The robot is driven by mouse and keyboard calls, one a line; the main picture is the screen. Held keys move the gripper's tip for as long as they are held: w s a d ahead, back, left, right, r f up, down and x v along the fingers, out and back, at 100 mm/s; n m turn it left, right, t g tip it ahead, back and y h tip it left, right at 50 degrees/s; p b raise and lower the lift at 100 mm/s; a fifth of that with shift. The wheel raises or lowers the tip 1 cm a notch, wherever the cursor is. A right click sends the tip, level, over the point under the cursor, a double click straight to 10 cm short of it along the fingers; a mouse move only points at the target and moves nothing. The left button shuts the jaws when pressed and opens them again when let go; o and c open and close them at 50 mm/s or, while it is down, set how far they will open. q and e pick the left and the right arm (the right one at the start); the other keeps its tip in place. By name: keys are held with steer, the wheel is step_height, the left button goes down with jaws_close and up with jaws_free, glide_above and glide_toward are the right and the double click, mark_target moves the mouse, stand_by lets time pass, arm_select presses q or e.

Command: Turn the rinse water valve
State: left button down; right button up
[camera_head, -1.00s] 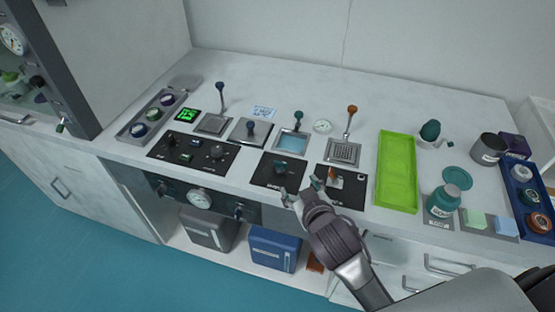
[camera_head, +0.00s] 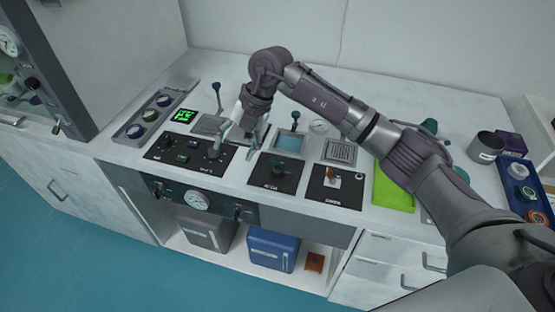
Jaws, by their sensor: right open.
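A black panel with a dark green knob (camera_head: 281,172) sits at the counter's front edge, below the water basin (camera_head: 290,143). Another black panel with an orange-topped valve (camera_head: 331,174) stands to its right. The panel lettering is too small to read, so I cannot tell which is the rinse water valve. My right gripper (camera_head: 236,143) is open and points down, left of both panels. It is near the grey knob (camera_head: 214,152) on the wide left panel (camera_head: 174,153); I cannot tell whether it touches. It partly hides the metal plate behind it. My left gripper is out of view.
My right arm crosses above the counter and covers part of the green tray (camera_head: 391,193). A grey tray (camera_head: 153,117) with round pieces is at left. A metal cup (camera_head: 485,147) and a blue tray (camera_head: 519,174) are at right. A lever (camera_head: 217,97) stands at the back.

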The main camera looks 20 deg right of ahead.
mark_target(278, 162)
steer(key=w+d+r+m+h, duration=0.25)
steer(key=d+h, duration=0.25)
steer(key=d, duration=0.6)
steer(key=f+p, duration=0.1)
steer(key=f, duration=0.3)
steer(key=f+p, duration=0.1)
steer(key=f, duration=0.3)
steer(key=f+p, duration=0.1)
steer(key=f, duration=0.4)
steer(key=shift+s+a+f, duration=0.1)
steer(key=shift+s, duration=0.2)
steer(key=shift+c, duration=0.4)
steer(key=c, duration=1.1)
